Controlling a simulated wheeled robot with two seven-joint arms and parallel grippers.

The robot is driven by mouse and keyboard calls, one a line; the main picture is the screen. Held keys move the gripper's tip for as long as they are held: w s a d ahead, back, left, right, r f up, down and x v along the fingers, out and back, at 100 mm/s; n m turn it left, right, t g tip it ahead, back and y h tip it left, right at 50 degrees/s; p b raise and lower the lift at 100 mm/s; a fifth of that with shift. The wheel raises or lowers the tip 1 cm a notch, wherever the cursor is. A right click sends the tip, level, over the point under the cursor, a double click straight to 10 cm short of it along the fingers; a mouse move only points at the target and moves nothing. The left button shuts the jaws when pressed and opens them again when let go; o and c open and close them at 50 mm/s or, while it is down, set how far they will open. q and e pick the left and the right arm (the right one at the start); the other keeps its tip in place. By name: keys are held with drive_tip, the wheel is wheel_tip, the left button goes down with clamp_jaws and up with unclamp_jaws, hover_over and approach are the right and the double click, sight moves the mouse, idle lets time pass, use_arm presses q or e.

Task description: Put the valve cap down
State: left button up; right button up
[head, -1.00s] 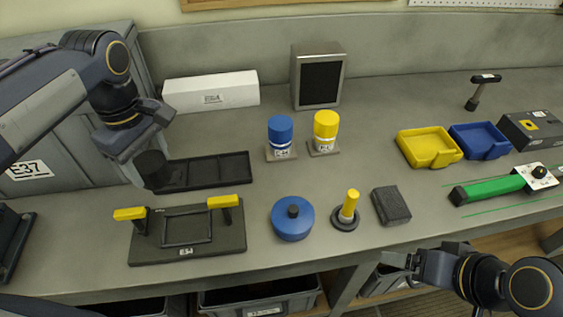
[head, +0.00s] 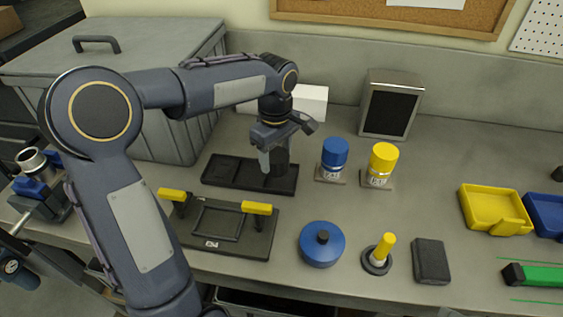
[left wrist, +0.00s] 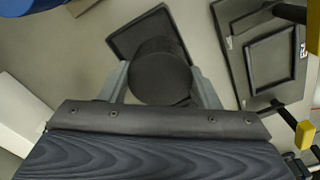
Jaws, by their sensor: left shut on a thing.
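The valve cap, a black cylinder (head: 281,158), is between the fingers of my left gripper (head: 273,160), which is shut on it. It appears upright at the right part of the long black tray (head: 222,172); I cannot tell whether it touches the tray floor. In the left wrist view the cap (left wrist: 160,72) sits between both fingers, with a dark tray corner (left wrist: 150,25) beyond it. My right gripper is out of view.
A black fixture with yellow handles (head: 257,208) stands in front of the tray. Blue-capped (head: 335,152) and yellow-capped (head: 383,158) cylinders stand to the right. A blue round lidded part (head: 322,246) and yellow-handled piece (head: 387,246) are nearer the front edge. A white box (head: 311,101) lies behind.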

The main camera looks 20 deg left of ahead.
use_arm(q)
drive_tip(key=shift+w+d+f, duration=0.3)
drive_tip(key=shift+w+f, duration=0.4)
drive_tip(key=shift+f, duration=0.2)
drive_tip(key=shift+w+f, duration=0.1)
drive_tip(key=shift+f, duration=1.55)
drive_tip(key=shift+f, duration=0.3)
drive_tip(key=o, duration=0.9)
drive_tip(key=shift+r, duration=0.1)
